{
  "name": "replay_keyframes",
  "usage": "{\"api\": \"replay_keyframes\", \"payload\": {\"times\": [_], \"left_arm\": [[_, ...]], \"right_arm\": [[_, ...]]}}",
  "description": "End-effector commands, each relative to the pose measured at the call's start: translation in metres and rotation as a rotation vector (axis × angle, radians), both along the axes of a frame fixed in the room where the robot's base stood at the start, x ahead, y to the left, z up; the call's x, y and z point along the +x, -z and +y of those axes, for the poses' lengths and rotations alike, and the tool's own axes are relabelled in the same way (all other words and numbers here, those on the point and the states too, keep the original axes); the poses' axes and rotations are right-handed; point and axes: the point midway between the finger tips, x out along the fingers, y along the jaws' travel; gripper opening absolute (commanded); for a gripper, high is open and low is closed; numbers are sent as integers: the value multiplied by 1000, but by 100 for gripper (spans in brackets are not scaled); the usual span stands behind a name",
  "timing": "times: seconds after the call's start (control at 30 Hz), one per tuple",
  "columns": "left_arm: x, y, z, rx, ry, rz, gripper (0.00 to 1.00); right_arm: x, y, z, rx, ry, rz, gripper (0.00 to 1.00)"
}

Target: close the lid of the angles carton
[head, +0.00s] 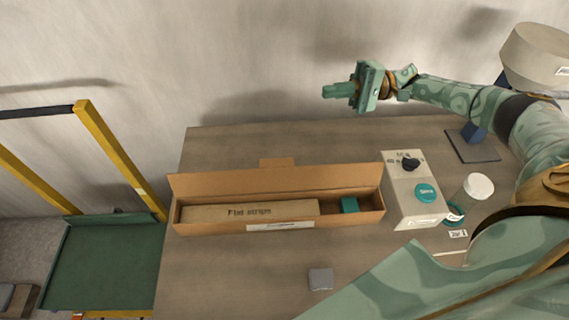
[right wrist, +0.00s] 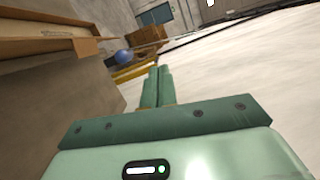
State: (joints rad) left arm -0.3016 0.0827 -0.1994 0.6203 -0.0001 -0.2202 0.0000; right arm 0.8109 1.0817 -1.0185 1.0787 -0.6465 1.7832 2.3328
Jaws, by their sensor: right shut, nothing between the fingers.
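A long brown cardboard carton (head: 178,222) lies on the table with its top open. Its lid (head: 225,182) stands up along the back edge, with a small tab (head: 277,163) at its middle. Inside lie a long cardboard box marked "Flat strips" (head: 250,211) and a small teal block (head: 349,205) at the right end. The carton's front label is too small to read. My right gripper (head: 326,91) is shut and empty, beyond the table's back edge and clear of the lid. Its closed fingers (right wrist: 158,72) show in the right wrist view, with cardboard (right wrist: 40,46) at upper left. My left gripper is out of view.
Right of the carton stand a beige control box (head: 403,181) with a black knob and a white-lidded jar (head: 474,194). A grey block (head: 320,279) lies in front on the table (head: 225,280). A green cart (head: 105,265) with yellow posts stands left.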

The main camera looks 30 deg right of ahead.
Motion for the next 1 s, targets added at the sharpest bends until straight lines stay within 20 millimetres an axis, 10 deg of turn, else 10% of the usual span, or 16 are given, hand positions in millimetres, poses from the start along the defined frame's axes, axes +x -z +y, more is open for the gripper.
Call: {"api": "replay_keyframes", "payload": {"times": [0.03,0.1,0.3,0.57,1.0], "left_arm": [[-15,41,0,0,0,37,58],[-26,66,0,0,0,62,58],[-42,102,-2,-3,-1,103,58],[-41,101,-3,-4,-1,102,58],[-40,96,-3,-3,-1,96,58]], "right_arm": [[5,61,0,0,0,39,0],[8,99,0,0,0,65,0],[12,157,0,0,0,107,0],[14,157,13,0,-3,105,0],[33,152,100,4,-2,106,0]]}}
